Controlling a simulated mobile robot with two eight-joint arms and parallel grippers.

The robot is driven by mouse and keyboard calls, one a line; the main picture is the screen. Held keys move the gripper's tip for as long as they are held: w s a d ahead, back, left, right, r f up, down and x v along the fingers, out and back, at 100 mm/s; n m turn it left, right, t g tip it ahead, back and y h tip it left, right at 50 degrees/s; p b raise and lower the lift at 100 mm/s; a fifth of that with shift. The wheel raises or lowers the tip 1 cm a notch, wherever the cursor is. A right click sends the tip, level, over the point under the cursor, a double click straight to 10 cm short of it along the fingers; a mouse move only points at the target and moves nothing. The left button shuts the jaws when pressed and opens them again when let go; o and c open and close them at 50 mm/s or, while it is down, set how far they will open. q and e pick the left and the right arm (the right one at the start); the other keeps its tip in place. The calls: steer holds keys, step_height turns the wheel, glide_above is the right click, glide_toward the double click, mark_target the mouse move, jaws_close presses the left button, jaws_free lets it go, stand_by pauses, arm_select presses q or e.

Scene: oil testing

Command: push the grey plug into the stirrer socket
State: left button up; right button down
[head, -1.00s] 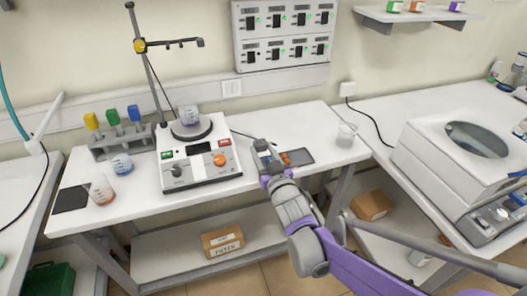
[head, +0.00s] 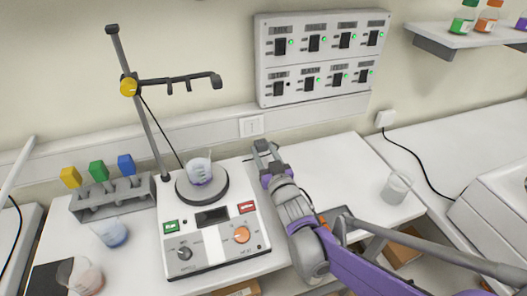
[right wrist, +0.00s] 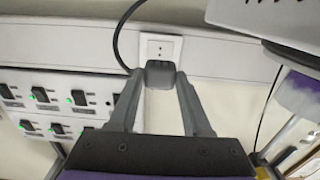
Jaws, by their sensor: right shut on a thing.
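My right gripper (head: 262,151) is over the back of the table, a little below and right of the white wall socket (head: 251,126) in the head view. In the right wrist view its two fingers (right wrist: 160,82) are closed on the grey plug (right wrist: 160,74). The plug overlaps the lower part of the socket plate (right wrist: 161,46); two holes show above it. I cannot tell how large the gap to the wall is. A dark cable (right wrist: 118,40) bends up beside the plug. The white stirrer (head: 203,262) carries a beaker (head: 199,169). My left gripper is not in view.
A clamp stand (head: 137,75) rises behind the stirrer. A switch panel (head: 322,57) hangs on the wall up and right of the socket. A rack with coloured pieces (head: 113,196) is at left. A beaker (head: 396,188) stands at the right end of the table.

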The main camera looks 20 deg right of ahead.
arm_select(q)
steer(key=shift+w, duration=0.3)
arm_select(e)
steer(key=shift+w+r, duration=0.1)
steer(key=shift+w, duration=0.15)
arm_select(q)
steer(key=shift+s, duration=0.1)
arm_select(e)
steer(key=shift+s, duration=0.1)
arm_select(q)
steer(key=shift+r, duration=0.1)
arm_select(e)
steer(key=w, duration=0.6)
steer(key=shift+a, duration=0.1)
stand_by(1.9)
steer(key=shift+w, duration=0.55)
steer(key=shift+c, duration=1.3)
jaws_free()
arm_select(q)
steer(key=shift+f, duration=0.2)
arm_select(e)
steer(key=shift+s, duration=0.1)
